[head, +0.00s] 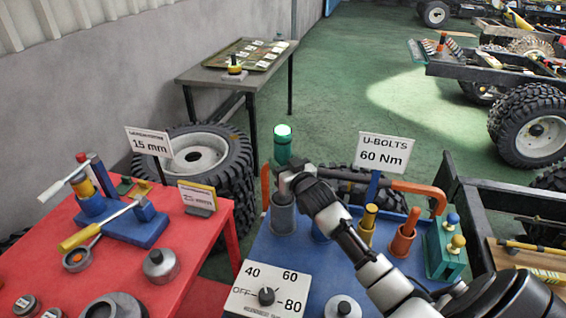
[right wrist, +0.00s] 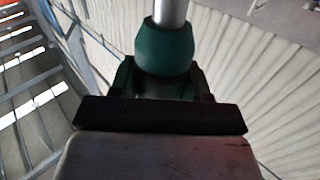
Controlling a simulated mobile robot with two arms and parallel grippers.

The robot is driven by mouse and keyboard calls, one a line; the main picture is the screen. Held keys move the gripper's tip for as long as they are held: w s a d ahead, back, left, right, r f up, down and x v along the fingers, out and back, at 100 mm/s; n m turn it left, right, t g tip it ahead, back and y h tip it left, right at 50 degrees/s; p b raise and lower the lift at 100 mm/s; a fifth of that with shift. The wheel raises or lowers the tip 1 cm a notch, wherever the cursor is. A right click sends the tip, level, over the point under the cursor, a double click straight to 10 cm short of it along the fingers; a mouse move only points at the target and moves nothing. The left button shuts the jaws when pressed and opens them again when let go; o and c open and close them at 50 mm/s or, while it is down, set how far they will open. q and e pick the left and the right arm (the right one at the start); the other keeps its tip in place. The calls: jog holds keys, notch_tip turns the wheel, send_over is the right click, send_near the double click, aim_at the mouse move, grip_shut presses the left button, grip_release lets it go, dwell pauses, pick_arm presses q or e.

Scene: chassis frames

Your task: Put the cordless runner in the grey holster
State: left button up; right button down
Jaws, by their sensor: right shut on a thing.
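The cordless runner (head: 282,146) is green with a lit green top and stands roughly upright in the head view. My right gripper (head: 290,176) is shut on it. The grey holster (head: 283,219) is a round cup on the blue bench, directly below the gripper. The runner's lower end is hidden by the gripper and the cup, so I cannot tell whether it is inside. In the right wrist view the runner's green body (right wrist: 165,48) sits between the fingers, with a silver shaft beyond it. My left gripper is not in view.
Beside the holster on the blue bench (head: 262,248) are a yellow-handled tool (head: 367,222), an orange holder (head: 404,238) and an orange pipe frame (head: 420,190). A U-bolts sign (head: 383,151) stands behind. A dial box (head: 268,291) is in front. A red table (head: 120,262) is at left.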

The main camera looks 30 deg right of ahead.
dwell(0.3)
jog(key=c, duration=0.5)
grip_release()
jog(key=shift+f, duration=0.15)
jog(key=shift+s, duration=0.3)
jog(key=s+a+b, duration=0.1)
jog(key=s+b, duration=0.1)
jog(key=s, duration=0.9)
jog(key=shift+s, duration=0.25)
